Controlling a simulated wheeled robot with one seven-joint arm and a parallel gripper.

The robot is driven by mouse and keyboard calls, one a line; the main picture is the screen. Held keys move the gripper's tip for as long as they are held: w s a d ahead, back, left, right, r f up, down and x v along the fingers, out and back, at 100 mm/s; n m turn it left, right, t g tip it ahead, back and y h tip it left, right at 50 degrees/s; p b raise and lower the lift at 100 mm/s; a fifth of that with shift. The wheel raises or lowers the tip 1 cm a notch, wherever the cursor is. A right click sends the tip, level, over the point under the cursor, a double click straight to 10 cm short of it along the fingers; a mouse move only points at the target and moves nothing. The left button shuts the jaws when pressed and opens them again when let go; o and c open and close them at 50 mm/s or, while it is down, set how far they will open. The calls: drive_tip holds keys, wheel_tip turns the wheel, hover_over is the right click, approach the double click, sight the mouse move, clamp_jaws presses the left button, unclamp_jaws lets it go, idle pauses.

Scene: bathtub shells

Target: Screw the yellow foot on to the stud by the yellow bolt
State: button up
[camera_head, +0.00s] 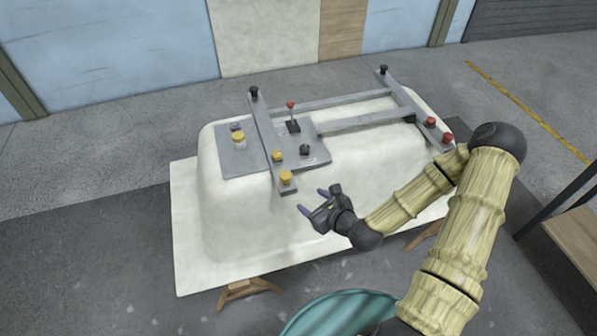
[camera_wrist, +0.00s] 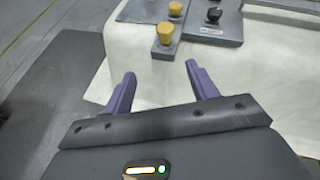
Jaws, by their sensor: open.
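A yellow knob-like piece (camera_head: 286,178) stands at the near end of the left grey bar; it also shows in the wrist view (camera_wrist: 165,34), tapered with a wider top. A smaller yellow piece (camera_head: 277,156) stands just behind it and shows in the wrist view (camera_wrist: 176,8). A third yellow piece (camera_head: 238,138) stands on the grey plate at left. I cannot tell for sure which is foot and which is bolt, and no bare stud is clear. My gripper (camera_head: 311,200) is open and empty, in front of and right of the bar end, its purple fingers (camera_wrist: 160,72) apart.
The upturned white tub shell (camera_head: 240,215) carries the grey plate (camera_head: 234,165), with a red-topped lever (camera_head: 291,113) and a black knob (camera_head: 305,150). Black pieces (camera_head: 254,92) top the far bar ends; red pieces (camera_head: 448,138) stand at right. The tub's near slope is clear.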

drive_tip(key=s+d+r+n+g+h, duration=0.3)
drive_tip(key=s+r+n, duration=0.3)
drive_tip(key=n, duration=0.7)
drive_tip(key=s+d+r+n+g+h, duration=0.4)
drive_tip(key=r+n, duration=0.6)
drive_tip(key=n, duration=0.4)
drive_tip(key=s+d+g, duration=0.1)
drive_tip(key=s+d, duration=0.1)
drive_tip(key=shift+s+d+n, duration=0.3)
drive_tip(key=shift+s, duration=0.05)
drive_tip(key=shift+c, duration=0.5)
drive_tip(key=c, duration=0.3)
drive_tip(key=shift+d, duration=0.15)
drive_tip(key=shift+c, duration=0.4)
